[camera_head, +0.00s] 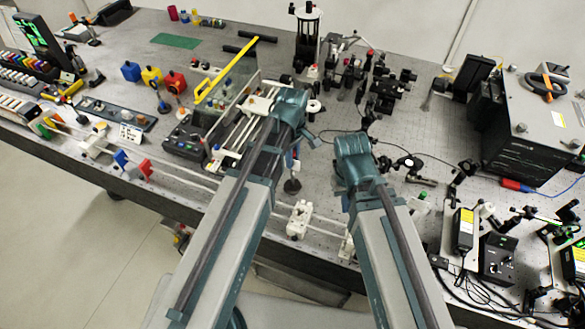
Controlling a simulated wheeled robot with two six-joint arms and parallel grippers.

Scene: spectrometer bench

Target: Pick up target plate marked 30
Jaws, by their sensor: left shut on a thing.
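I cannot read a "30" on any plate in this view, so I cannot single out the target plate. My left gripper (302,138) is mostly hidden behind my left arm, near the middle of the bench. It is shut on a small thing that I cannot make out. My right arm ends in a bulky joint right of the left one, above the bench; its fingers are hidden, so I cannot tell their state.
A clear shield with a yellow edge (226,70) stands left of my left arm. Coloured blocks (152,77) and racks of small pieces (25,66) are further left. A white mount (299,219) sits near the front edge. A grey box (535,115) stands at right.

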